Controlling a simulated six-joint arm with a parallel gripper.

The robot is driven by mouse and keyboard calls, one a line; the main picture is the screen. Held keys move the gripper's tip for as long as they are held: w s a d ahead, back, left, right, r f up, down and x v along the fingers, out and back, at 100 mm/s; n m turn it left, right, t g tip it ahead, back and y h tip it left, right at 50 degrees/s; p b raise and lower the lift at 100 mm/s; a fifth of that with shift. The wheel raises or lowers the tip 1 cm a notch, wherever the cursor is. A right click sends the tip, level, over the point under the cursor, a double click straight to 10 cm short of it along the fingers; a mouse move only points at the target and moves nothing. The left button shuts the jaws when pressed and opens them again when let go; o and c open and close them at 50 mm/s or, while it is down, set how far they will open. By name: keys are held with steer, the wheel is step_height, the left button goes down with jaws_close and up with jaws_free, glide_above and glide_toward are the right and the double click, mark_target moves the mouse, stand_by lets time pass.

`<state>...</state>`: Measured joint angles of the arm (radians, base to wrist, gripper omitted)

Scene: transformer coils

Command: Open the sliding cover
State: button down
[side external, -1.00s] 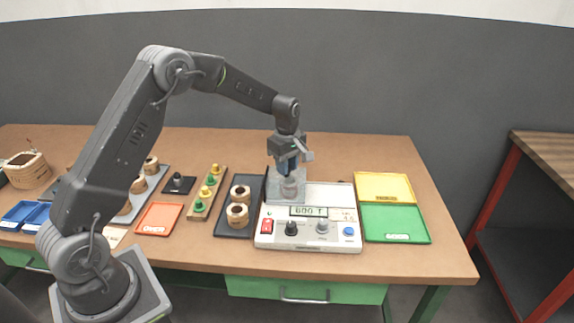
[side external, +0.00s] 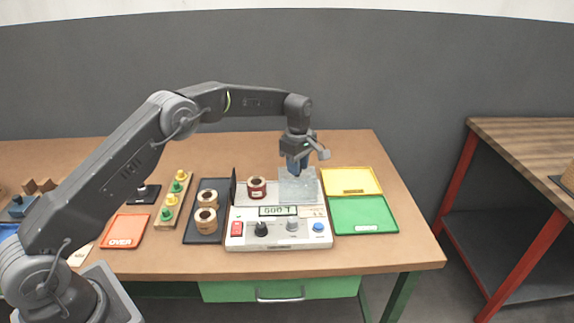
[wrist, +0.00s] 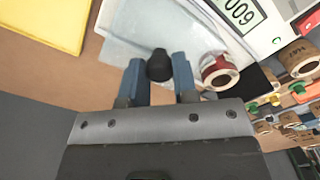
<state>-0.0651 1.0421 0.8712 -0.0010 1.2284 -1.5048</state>
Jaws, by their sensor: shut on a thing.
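The clear sliding cover (side external: 297,186) is at the right end of the tester's top, and it also shows in the wrist view (wrist: 150,22). Its black knob (wrist: 159,65) sits between the two blue fingers of my gripper (wrist: 158,78), which is shut on it. In the side view my gripper (side external: 297,168) is low over the cover. A red-wrapped coil (side external: 257,188) stands uncovered on the tester (side external: 240,214), left of the cover. The coil also shows right of the fingers in the wrist view (wrist: 218,72). The knob is hidden in the side view.
A yellow tray (side external: 350,178) and a green tray (side external: 362,212) lie right of the tester. A dark tray (side external: 209,233) with coils, a peg board (side external: 172,200) and an orange tray (side external: 124,230) are on the left. An upright dark panel (side external: 233,188) stands at the tester's left end.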

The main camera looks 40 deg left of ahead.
steer(key=shift+w, duration=0.1)
steer(key=c, duration=0.9)
jaws_free()
steer(key=shift+r, duration=6.95)
